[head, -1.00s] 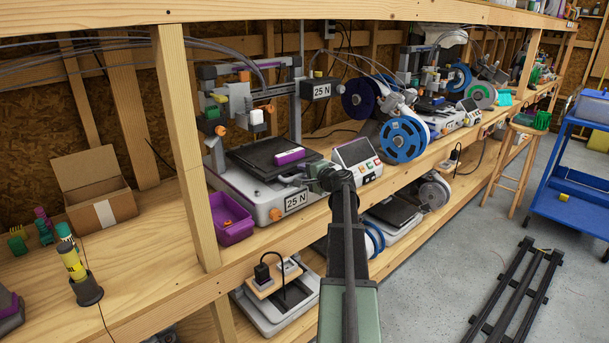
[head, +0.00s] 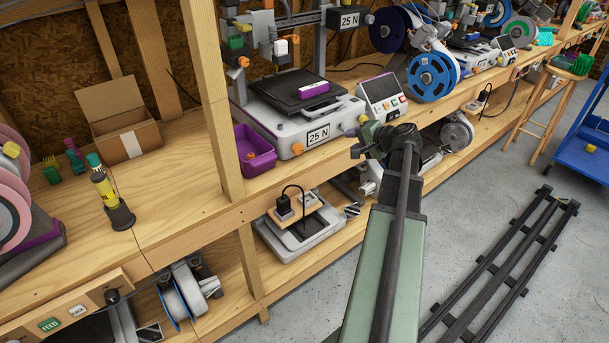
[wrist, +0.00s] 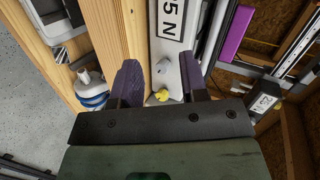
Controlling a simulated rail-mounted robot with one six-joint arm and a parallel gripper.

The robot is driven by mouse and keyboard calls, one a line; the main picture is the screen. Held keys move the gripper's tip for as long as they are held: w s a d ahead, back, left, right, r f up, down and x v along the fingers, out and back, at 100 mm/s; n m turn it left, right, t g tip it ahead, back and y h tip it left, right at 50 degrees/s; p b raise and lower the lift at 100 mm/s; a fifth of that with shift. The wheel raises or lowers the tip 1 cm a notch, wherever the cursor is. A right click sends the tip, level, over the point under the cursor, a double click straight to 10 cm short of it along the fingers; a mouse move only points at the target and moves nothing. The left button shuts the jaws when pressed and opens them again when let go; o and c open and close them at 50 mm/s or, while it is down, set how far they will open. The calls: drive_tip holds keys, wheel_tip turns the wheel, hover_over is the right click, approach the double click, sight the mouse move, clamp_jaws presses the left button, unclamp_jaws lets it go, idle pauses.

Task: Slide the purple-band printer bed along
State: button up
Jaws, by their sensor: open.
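The printer with the purple band (head: 290,125) stands on the bench shelf in the head view, with a "25 N" label on its pale base. Its dark bed (head: 290,92) carries a purple block (head: 314,89); purple also shows in the wrist view (wrist: 235,36). My gripper (head: 362,148) is in front of the base's right front corner. In the wrist view my gripper (wrist: 161,85) is open, its two dark fingers apart. A yellow knob (wrist: 161,96) and part of the pale base show between them. I cannot tell whether a finger touches the base.
A wooden post (head: 212,100) and a purple bin (head: 255,152) stand left of the printer. A control box (head: 383,98) and a blue spool (head: 432,77) are to its right. The lower shelf holds another device (head: 300,228).

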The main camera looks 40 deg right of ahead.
sight(312, 115)
drive_tip(key=s+a+f+n+g+p, duration=0.2)
drive_tip(key=a+n+g+p, duration=0.3)
drive_tip(key=a, duration=1.5)
drive_tip(key=n+g, duration=0.2)
drive_tip(key=g, duration=0.1)
drive_tip(key=shift+f+g+y, duration=0.15)
drive_tip(key=shift+g+y, duration=0.25)
